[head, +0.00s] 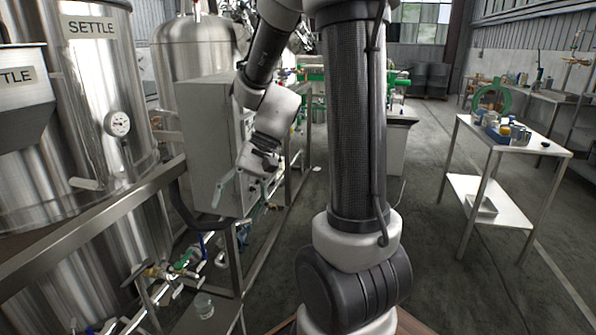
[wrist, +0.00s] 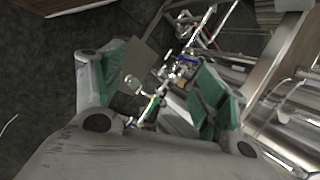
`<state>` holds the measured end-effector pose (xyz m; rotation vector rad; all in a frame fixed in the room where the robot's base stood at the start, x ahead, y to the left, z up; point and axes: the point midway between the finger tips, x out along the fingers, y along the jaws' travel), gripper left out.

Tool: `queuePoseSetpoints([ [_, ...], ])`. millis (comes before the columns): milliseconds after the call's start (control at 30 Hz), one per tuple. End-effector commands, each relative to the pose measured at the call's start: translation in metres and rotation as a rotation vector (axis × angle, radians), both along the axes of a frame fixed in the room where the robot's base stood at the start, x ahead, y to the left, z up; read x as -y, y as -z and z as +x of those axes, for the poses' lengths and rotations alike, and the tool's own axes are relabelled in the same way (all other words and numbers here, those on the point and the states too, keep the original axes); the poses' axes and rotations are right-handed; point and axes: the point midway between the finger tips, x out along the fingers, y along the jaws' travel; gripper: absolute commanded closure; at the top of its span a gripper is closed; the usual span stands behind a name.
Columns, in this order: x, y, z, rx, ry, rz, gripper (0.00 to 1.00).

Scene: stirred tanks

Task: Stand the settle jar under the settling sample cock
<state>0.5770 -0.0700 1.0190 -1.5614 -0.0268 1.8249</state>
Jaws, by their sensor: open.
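A small clear glass jar (head: 204,305), which looks like the settle jar, stands upright on a grey shelf (head: 222,318) at the lower left in the head view. A brass-coloured valve (head: 151,271) and a green-handled one sit on pipework to its upper left. I cannot tell which is the settling sample cock. My gripper (head: 247,192) is above and beyond the jar, apart from it, pointing down beside a grey cabinet. In the wrist view my gripper (wrist: 170,100) is open and empty, with green pads.
The steel tank marked SETTLE (head: 95,120) fills the left, with a rail (head: 85,220) in front. The grey cabinet (head: 208,145) stands close to my gripper. A white table (head: 515,140) with several items is at the right. Open floor (head: 440,240) lies between.

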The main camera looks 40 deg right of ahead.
Motion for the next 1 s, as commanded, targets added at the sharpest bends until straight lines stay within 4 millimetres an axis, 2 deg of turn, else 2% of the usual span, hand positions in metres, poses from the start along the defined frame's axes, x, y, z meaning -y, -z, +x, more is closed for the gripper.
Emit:
queuePoseSetpoints([
  [33, 0.005, -0.018, -0.016, 0.059, -0.058, -0.065, 0.27],
  [200, 0.032, -0.058, -0.064, 0.239, -0.227, -0.295, 0.27],
  [400, 0.063, -0.089, -0.103, 0.420, -0.354, -0.521, 0.27],
  [600, 0.077, -0.101, -0.116, 0.501, -0.397, -0.621, 0.27],
  [1000, 0.079, -0.102, -0.117, 0.505, -0.401, -0.630, 0.27],
])
